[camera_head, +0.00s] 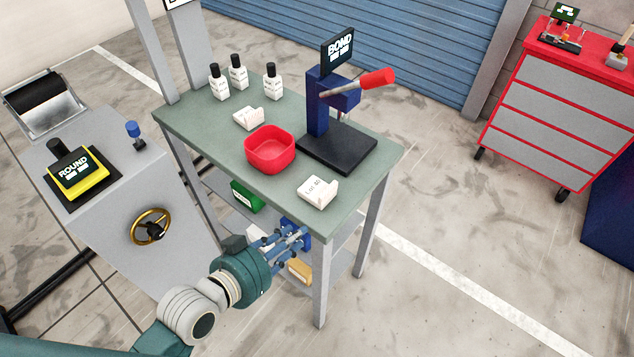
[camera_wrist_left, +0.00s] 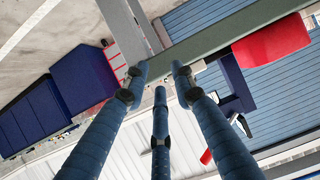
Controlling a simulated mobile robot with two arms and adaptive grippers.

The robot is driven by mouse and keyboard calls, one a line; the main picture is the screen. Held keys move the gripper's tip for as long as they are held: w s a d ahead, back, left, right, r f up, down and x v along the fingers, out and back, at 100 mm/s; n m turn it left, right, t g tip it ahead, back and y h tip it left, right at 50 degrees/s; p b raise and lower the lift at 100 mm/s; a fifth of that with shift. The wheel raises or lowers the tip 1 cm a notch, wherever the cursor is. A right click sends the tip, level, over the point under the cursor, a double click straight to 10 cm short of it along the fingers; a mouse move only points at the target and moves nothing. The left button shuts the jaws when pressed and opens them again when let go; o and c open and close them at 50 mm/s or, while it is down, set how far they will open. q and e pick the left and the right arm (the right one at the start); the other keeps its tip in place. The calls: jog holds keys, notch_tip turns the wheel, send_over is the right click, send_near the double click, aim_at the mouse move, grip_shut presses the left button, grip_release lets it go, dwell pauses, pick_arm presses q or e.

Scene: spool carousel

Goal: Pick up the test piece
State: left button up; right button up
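Two small white pieces lie on the green table. One, with a printed label (camera_head: 318,191), is near the front right corner, and the other white piece (camera_head: 248,118) is behind the red bin. I cannot tell for sure which is the test piece. My left gripper (camera_head: 292,237) is in front of the table's near edge, apart from both pieces. In the left wrist view its fingers (camera_wrist_left: 157,82) are spread with nothing between them. My right gripper is not in view.
The green table (camera_head: 208,133) carries a red bin (camera_head: 270,150), a dark blue press (camera_head: 335,145) with a red handle and several white bottles (camera_head: 238,72). Bins sit on the shelf below. A grey machine (camera_head: 110,210) stands left, a red cabinet (camera_head: 550,95) right. Floor is clear at right.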

pick_arm(q)
jog(key=t+h, duration=0.2)
send_near(329, 197)
jog(key=shift+m, duration=0.3)
jog(key=w+d, duration=0.1)
jog(key=w, duration=0.1)
jog(key=w+d+r+p, duration=0.1)
jog(key=w+d, duration=0.1)
jog(key=x, duration=0.2)
jog(key=f+p+x, duration=0.1)
jog(key=x, duration=0.2)
jog(key=shift+w+a, duration=0.1)
jog(key=shift+w, duration=0.15)
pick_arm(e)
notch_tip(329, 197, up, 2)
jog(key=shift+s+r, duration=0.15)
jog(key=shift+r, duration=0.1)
pick_arm(q)
grip_shut()
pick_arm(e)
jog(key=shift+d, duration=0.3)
